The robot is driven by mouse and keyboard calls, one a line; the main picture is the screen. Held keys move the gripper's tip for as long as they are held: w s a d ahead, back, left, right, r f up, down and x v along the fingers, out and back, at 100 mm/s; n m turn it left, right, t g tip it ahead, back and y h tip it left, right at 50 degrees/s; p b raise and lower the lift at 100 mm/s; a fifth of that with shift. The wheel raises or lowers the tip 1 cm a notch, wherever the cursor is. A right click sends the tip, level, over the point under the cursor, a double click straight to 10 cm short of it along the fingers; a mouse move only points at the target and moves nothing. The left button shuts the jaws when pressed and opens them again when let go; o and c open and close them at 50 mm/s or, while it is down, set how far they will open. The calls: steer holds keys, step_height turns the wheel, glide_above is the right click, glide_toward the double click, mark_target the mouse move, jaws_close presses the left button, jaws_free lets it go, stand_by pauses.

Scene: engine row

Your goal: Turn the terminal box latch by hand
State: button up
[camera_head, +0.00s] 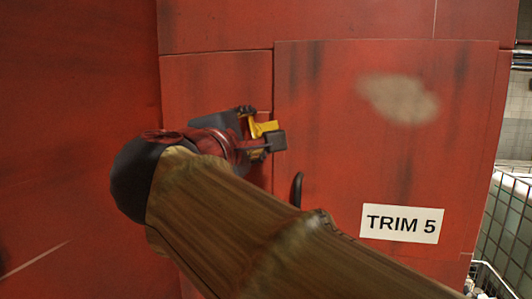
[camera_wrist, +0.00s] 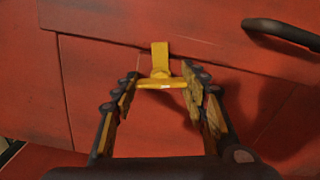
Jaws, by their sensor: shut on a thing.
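The yellow latch (camera_head: 262,128) sits at the left edge of the red terminal box door (camera_head: 340,150), by the seam. In the wrist view the latch (camera_wrist: 160,58) has an upright tab and a crossbar below it. My gripper (camera_head: 266,142) is at the latch, its fingers partly hiding it in the head view. In the wrist view my gripper (camera_wrist: 160,82) has one finger at each end of the crossbar, shut on the latch. The tab looks roughly upright in the wrist view.
A black curved handle (camera_head: 296,189) stands out from the door below and right of the latch; it also shows in the wrist view (camera_wrist: 284,33). A white "TRIM 5" label (camera_head: 400,224) is on the door. Wire mesh (camera_head: 508,225) is at the far right.

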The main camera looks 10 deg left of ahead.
steer(key=shift+a+f+m+b, duration=0.15)
steer(key=shift+f+m+b, duration=0.6)
steer(key=shift+m+b, duration=0.55)
steer(key=shift+c, duration=0.3)
steer(key=shift+r, duration=0.1)
steer(key=shift+c, duration=0.2)
steer(key=o, duration=1.3)
steer(key=shift+s+r, duration=0.1)
steer(key=shift+r, duration=0.35)
steer(key=shift+s, duration=0.15)
steer(key=s, duration=1.1)
steer(key=shift+s+a, duration=0.35)
